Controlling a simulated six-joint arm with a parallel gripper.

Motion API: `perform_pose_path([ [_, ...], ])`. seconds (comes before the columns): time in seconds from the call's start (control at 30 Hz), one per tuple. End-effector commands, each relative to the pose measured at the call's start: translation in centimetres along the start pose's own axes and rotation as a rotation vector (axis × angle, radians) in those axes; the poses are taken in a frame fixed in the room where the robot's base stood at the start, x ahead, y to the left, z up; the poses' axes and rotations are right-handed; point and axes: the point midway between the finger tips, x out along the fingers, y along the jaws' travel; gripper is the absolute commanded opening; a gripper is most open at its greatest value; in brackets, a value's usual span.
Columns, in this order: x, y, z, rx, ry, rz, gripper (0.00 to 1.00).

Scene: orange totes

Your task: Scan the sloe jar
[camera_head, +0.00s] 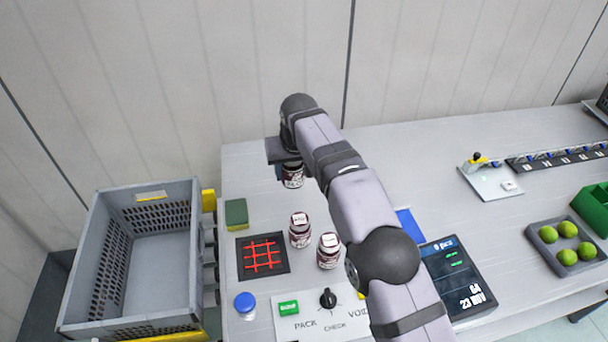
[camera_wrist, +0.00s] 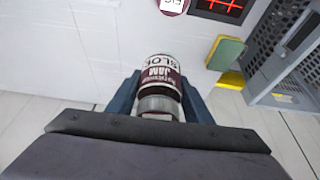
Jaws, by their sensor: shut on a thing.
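My gripper (camera_head: 289,170) is shut on the sloe jar (camera_head: 293,180), above the back left part of the bench. In the wrist view the jar (camera_wrist: 161,70) lies between the blue fingers (camera_wrist: 160,97), and its white label reads SLOE JAM upside down. The scanner (camera_head: 249,268), a black square plate with glowing red lines, lies on the bench, nearer the front than the held jar; part of it shows in the wrist view (camera_wrist: 222,8). Two other dark jars with white lids, one (camera_head: 300,231) and another (camera_head: 328,251), stand right of the scanner.
A green and yellow sponge (camera_head: 236,213) lies behind the scanner. A blue-capped item (camera_head: 245,304) and a control panel (camera_head: 305,325) with a green button and black knob are in front. A grey crate (camera_head: 148,188) stands left of the bench. A dark display (camera_head: 460,280) lies right of my arm.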

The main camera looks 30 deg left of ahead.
Motion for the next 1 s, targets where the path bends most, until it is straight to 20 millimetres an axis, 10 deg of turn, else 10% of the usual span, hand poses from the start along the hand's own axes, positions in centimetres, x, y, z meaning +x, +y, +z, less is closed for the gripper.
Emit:
perform_pose_path([
  [0.57,-5.2,-6.8,1.1,-0.099,0.003,-0.042,0.13],
  [1.0,-6.1,-11.1,7.4,-0.196,0.001,-0.081,0.13],
])
